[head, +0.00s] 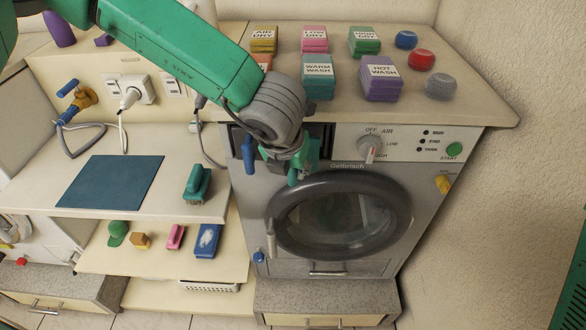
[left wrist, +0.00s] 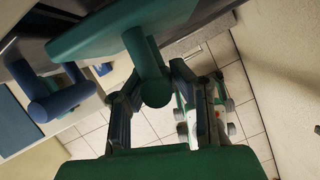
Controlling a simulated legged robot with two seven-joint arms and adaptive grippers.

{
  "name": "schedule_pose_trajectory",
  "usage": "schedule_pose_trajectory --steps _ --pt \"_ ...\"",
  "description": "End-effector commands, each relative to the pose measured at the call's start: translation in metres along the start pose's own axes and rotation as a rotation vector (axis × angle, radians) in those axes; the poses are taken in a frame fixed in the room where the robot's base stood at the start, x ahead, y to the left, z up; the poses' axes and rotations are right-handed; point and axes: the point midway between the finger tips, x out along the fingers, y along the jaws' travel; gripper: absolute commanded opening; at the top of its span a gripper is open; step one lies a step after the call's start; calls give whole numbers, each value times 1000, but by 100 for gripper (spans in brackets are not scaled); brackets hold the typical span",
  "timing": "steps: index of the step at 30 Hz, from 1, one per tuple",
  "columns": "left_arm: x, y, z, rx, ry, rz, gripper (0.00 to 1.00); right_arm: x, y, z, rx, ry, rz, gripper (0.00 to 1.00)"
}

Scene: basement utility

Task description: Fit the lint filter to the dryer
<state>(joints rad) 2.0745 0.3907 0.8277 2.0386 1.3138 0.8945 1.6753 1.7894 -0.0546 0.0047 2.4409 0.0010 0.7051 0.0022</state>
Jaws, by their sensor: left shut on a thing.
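The grey dryer (head: 330,268) has a round dark door, with a control panel and a dark opening along its upper front. My left gripper (head: 291,160) is in front of that upper front, just above the door. In the left wrist view, my left gripper (left wrist: 155,88) is shut on a teal round handle (left wrist: 146,60) joined to a flat teal plate (left wrist: 90,34), which looks like the lint filter. In the head view my gripper and arm hide most of it, so I cannot tell how far it sits in the opening. My right gripper is not in view.
A blue lever-like part (head: 248,154) stands out left of my gripper; a blue handle (left wrist: 55,98) also shows in the left wrist view. Labelled boxes (head: 381,80) and knobs stand on the dryer top. A counter with a blue mat (head: 110,181) is at left, a wall at right.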

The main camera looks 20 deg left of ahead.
Motion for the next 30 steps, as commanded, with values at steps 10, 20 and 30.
schedule_pose_trajectory --steps 10,20,30 --pt "3 4 9 0 -4 2 40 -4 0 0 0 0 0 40" --pt "2 3 7 1 -2 0 43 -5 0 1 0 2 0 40" --pt "-50 3 10 1 -6 -1 43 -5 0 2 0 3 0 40"
